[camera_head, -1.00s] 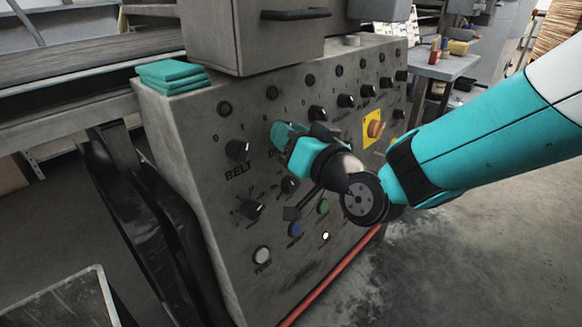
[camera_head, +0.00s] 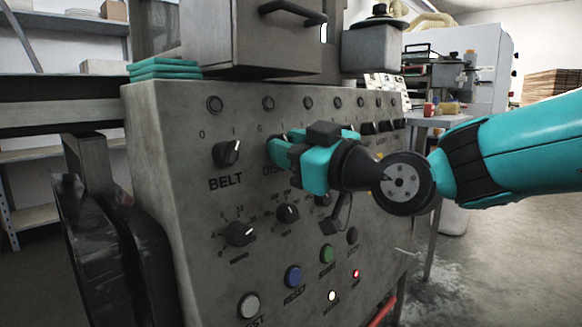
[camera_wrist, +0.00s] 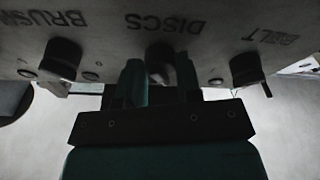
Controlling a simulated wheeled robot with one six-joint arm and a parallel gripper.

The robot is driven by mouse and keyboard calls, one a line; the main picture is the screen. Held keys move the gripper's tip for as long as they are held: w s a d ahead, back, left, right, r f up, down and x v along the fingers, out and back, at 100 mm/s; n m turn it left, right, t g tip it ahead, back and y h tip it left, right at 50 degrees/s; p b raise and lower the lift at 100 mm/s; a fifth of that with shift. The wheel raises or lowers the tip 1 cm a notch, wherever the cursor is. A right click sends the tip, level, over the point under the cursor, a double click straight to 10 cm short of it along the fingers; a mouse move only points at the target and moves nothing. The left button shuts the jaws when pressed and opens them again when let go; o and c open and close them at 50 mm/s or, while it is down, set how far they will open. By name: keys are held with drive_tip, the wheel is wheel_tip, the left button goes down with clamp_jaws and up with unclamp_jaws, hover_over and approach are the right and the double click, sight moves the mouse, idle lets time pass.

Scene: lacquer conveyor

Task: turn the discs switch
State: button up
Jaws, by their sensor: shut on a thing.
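In the head view my gripper (camera_head: 280,151) reaches the sloped grey panel (camera_head: 165,130) from the right, at the second knob of the top row. It hides that knob and most of its label. The switch's exact angle cannot be made out.
The belt switch (camera_head: 227,153) is left of my gripper, and the brush switch (camera_wrist: 62,58) shows on the other side in the wrist view. Lower are a dial (camera_head: 238,234), a blue button (camera_head: 293,275) and a green button (camera_head: 327,254). A grey box with a handle (camera_head: 292,10) overhangs the panel.

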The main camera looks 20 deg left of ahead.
drive_tip(key=shift+r+n, duration=0.15)
drive_tip(key=shift+n, duration=0.15)
drive_tip(key=o, duration=0.9)
drive_tip(key=shift+a, duration=0.1)
drive_tip(key=shift+d, duration=0.2)
drive_tip(key=v, duration=1.7)
drive_tip(key=shift+d, duration=0.15)
